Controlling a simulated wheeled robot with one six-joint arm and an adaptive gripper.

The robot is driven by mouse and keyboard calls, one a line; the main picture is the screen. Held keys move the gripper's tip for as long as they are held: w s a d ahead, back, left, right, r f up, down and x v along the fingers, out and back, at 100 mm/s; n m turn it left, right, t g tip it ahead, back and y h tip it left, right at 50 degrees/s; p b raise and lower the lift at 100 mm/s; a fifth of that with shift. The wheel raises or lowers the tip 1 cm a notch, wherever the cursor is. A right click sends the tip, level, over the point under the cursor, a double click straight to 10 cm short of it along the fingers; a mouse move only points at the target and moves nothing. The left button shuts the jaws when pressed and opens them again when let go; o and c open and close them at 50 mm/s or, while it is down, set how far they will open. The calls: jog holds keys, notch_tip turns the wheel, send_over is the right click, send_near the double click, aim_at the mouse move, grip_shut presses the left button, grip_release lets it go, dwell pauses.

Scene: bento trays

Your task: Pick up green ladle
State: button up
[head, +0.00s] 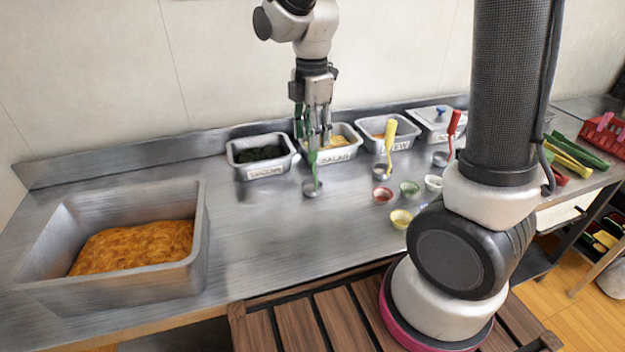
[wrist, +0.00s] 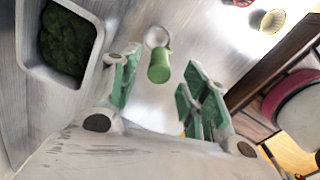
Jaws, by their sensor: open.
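The green ladle (head: 313,172) stands upright on the steel counter, with its metal bowl at the bottom and its green handle pointing up. In the wrist view the green ladle (wrist: 159,68) is seen from above, its handle end lying ahead of and between the finger pads. My gripper (head: 318,135) is above the ladle, pointing down, with the fingers apart. In the wrist view my gripper (wrist: 160,88) shows green-padded fingers on both sides and nothing held. In the head view the fingers partly hide the handle's upper end.
Behind stand a tray of dark greens (head: 262,172), a salad tray (head: 331,157) and a stew tray (head: 372,126). A yellow ladle (head: 389,140) and a red ladle (head: 453,130) stand to the right. Small bowls (head: 401,218) lie in front. A large food bin (head: 201,240) is left.

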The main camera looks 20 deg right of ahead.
aim_at(313, 157)
jog(key=f, duration=0.6)
jog(key=shift+w+d+f, duration=0.1)
jog(key=shift+w+d, duration=0.05)
jog(key=shift+w, duration=0.05)
grip_shut()
